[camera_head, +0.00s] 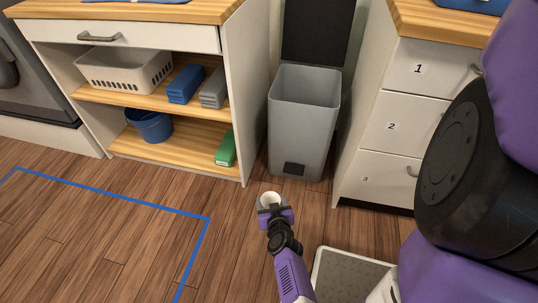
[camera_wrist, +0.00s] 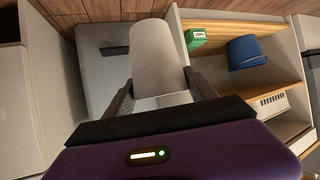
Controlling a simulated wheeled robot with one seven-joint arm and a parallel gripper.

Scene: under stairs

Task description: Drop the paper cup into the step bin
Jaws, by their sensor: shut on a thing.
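The white paper cup (camera_wrist: 157,60) is held between the two fingers of my gripper (camera_wrist: 160,97) in the wrist view. In the head view the cup (camera_head: 270,200) shows at the end of my arm, with my gripper (camera_head: 275,213) shut on it. The grey step bin (camera_head: 303,118) stands ahead of the gripper, between the shelf unit and the drawers. Its dark lid (camera_head: 318,32) is raised upright at the back, and its top is open. The cup is in front of the bin, apart from it in the head view. The bin's floor inside is hidden.
An open shelf unit (camera_head: 243,100) at left holds a white basket (camera_head: 125,72), blue and grey boxes, a blue bucket (camera_head: 150,125) and a green box (camera_head: 226,148). Numbered drawers (camera_head: 390,125) stand close at the bin's right. Blue tape (camera_head: 110,198) marks the open wooden floor at left.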

